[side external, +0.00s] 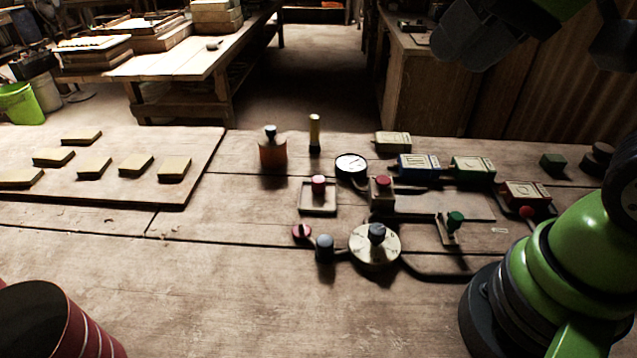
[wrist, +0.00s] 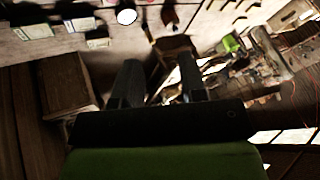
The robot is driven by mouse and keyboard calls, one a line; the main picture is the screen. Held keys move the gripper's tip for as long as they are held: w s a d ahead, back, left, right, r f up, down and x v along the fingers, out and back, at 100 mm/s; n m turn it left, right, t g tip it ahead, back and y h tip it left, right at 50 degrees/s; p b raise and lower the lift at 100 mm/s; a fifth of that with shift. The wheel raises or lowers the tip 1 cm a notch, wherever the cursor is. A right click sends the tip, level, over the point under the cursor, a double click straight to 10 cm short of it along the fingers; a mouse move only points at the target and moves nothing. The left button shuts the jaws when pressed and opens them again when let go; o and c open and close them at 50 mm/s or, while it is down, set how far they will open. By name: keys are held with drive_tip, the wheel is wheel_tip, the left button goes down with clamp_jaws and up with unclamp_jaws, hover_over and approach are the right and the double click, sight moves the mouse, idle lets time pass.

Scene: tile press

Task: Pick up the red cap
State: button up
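Several small red pieces show in the side external view, and I cannot tell for sure which is the red cap. One red round top (side external: 318,184) stands in a shallow square frame (side external: 318,211). Another red top (side external: 383,181) sits on a block to its right. A red knob (side external: 302,231) lies lower left, and a red ball (side external: 526,212) is at the right. My gripper (wrist: 159,60) shows in the wrist view with its two fingers apart and nothing between them. It is well away from the red pieces.
A round dial plate (side external: 374,244) and a gauge (side external: 351,165) stand among the red pieces. An orange-brown jar (side external: 272,153) and a yellow-black post (side external: 315,133) are behind. A board (side external: 120,186) with several tiles is at left. The bench front is mostly clear.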

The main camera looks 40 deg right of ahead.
drive_tip(key=w+f+g+h, duration=0.1)
drive_tip(key=w+f+g, duration=0.15)
drive_tip(key=w, duration=0.65)
drive_tip(key=g+h, duration=0.1)
drive_tip(key=g, duration=0.1)
approach(318, 179)
drive_tip(key=shift+m, duration=0.4)
wheel_tip(318, 179, down, 5)
drive_tip(key=shift+w+r, duration=0.15)
drive_tip(key=shift+w+d+f, duration=0.1)
drive_tip(key=shift+w+f, duration=0.1)
drive_tip(key=shift+f, duration=0.7)
drive_tip(key=shift+w+d+f, duration=0.1)
drive_tip(key=shift+w+f, duration=0.1)
drive_tip(key=shift+f, duration=0.7)
drive_tip(key=shift+w+f, duration=0.2)
drive_tip(key=shift+f, duration=0.7)
drive_tip(key=shift+c, duration=0.4)
drive_tip(key=c, duration=0.5)
